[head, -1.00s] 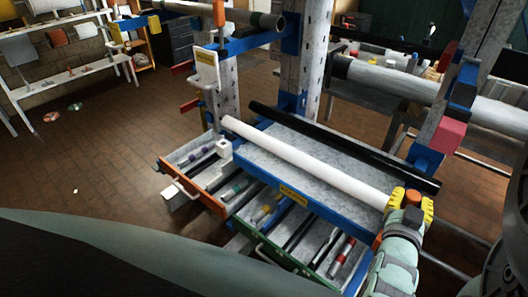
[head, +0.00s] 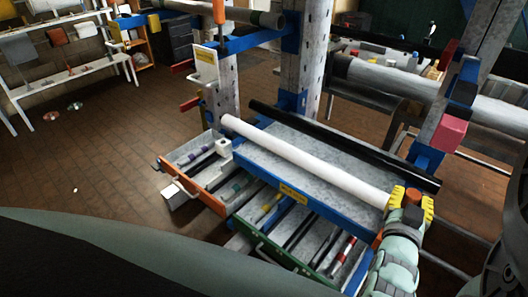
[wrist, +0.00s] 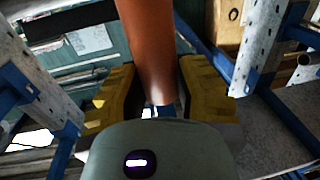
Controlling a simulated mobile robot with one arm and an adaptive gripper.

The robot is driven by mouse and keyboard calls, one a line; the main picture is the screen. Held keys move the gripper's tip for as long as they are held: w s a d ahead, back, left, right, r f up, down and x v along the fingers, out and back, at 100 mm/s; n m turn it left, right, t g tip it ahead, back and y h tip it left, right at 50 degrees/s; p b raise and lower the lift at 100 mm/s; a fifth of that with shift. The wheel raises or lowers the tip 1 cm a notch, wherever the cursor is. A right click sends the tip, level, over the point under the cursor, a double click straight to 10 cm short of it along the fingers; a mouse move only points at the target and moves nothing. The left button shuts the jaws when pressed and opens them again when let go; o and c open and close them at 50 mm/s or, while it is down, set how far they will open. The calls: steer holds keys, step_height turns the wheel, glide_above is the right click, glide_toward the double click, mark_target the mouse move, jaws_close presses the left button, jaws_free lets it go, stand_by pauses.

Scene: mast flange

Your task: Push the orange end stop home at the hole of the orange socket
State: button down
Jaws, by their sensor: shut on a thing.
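My gripper (head: 412,203) is at the lower right of the head view, by the near end of the long white tube. Its yellow fingers are shut on an orange piece (head: 413,196), which I take to be the orange end stop. In the wrist view the orange end stop (wrist: 147,45) is a smooth orange cylinder between the yellow fingers (wrist: 155,95), running up out of the picture. I cannot make out the orange socket or its hole for certain. An orange part (head: 219,12) shows high on the left post.
The white tube (head: 300,158) and a black tube (head: 330,138) lie along a blue-edged bench (head: 265,172). Open drawers with an orange front (head: 190,188) and a green front (head: 268,248) stick out below. Perforated posts (head: 316,60) stand behind. The brick floor at left is mostly clear.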

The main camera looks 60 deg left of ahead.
steer(key=shift+f+b, duration=2)
steer(key=shift+f, duration=0.9)
steer(key=c, duration=0.7)
jaws_free()
steer(key=shift+r, duration=0.15)
steer(key=shift+r, duration=4.9)
